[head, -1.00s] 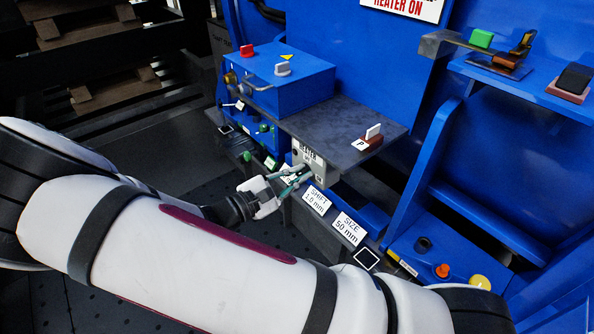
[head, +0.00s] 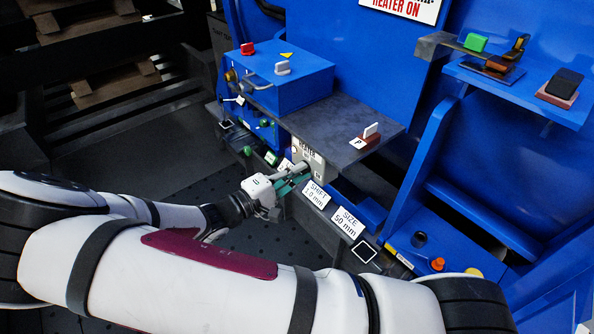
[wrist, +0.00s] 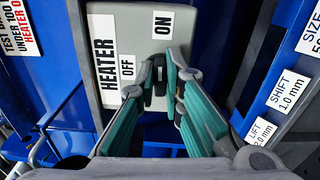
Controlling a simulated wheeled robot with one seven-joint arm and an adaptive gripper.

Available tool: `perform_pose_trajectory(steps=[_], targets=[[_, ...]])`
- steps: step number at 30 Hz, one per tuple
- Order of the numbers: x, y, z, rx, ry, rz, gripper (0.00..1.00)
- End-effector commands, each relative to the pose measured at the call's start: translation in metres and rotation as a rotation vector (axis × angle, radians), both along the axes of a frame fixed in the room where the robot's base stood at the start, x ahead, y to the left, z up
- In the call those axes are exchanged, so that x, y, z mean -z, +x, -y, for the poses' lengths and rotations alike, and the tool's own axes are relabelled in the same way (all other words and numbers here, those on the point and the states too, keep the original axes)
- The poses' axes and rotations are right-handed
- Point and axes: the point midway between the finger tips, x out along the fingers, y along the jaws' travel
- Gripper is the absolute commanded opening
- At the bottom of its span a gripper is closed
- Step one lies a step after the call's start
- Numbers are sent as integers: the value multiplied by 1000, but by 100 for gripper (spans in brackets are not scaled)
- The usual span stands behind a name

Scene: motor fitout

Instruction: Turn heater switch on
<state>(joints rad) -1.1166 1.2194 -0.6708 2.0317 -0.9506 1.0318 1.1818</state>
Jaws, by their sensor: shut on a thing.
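The grey heater switch box (wrist: 132,28) fills the middle of the wrist view, with a HEATER label and OFF and ON labels. It also shows in the head view (head: 309,157), below the edge of a grey shelf. A small dark switch lever (wrist: 159,74) stands on its face, beside the OFF label and below ON in the picture. My gripper (wrist: 158,88), with teal finger pads, is shut on the lever, and its fingertips partly hide it. In the head view my gripper (head: 297,179) reaches the box from the left.
The grey shelf (head: 345,115) with a switch marked P overhangs the box. SHIFT (head: 316,194) and SIZE (head: 347,223) labels lie to its right. A blue control box (head: 290,92) stands behind. The floor at left is open.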

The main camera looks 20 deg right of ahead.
Motion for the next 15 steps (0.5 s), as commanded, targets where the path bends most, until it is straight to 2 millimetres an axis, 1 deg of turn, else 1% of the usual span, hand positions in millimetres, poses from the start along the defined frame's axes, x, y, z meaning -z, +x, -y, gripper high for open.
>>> perform_pose_trajectory(steps=[7,15], targets=[[1,0,0,0,18,49,0],[2,0,0,0,21,56,0]])
